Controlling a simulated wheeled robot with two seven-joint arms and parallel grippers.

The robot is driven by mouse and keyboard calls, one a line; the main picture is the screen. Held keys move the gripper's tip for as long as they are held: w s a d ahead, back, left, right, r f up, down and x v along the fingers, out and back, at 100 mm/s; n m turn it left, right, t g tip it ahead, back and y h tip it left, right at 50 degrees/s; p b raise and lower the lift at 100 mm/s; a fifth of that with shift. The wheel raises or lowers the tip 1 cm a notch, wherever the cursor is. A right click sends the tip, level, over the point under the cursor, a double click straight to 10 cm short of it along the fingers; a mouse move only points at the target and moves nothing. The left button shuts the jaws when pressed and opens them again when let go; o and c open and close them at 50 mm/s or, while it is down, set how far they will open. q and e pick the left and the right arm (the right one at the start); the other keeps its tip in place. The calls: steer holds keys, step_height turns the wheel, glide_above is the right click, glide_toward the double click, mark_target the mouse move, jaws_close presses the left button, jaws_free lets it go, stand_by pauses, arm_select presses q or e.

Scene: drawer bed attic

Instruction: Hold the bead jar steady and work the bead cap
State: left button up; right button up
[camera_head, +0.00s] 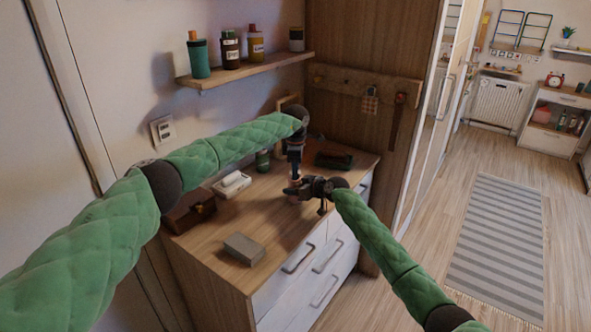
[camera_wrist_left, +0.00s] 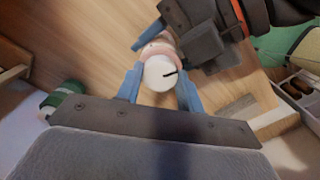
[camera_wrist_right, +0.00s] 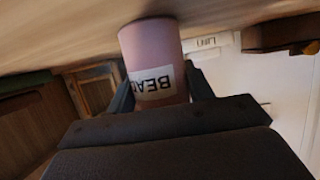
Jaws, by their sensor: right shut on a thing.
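The bead jar is pink with a white label reading "BEA", seen between my right fingers in the right wrist view (camera_wrist_right: 155,60). My right gripper (camera_head: 296,190) is shut on its side, low over the dresser top. The bead cap (camera_wrist_left: 159,74) is white and round with a dark line mark. My left gripper (camera_wrist_left: 160,92) comes down from above, its blue fingers either side of the cap, apparently open with narrow gaps. In the head view my grippers hide most of the jar. I cannot tell whether the jar rests on the wood.
The dresser top (camera_head: 285,225) holds a grey block (camera_head: 244,248), a white tray (camera_head: 232,184), a brown box (camera_head: 190,212), a green jar (camera_head: 263,160) and a dark tray (camera_head: 333,159). A wall shelf (camera_head: 250,69) with bottles hangs above. The front right of the top is clear.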

arm_select(q)
steer(key=shift+n, duration=0.4)
steer(key=shift+c, duration=0.3)
steer(key=n, duration=0.3)
steer(key=shift+w+a+n, duration=0.1)
steer(key=shift+n, duration=0.2)
steer(key=n, duration=0.4)
steer(key=shift+n, duration=0.3)
arm_select(e)
steer(key=shift+a, duration=0.1)
arm_select(q)
steer(key=n, duration=0.4)
steer(key=shift+n, duration=0.3)
arm_select(e)
steer(key=shift+s, duration=0.1)
arm_select(q)
steer(key=shift+n, duration=2.2)
steer(key=o, duration=1)
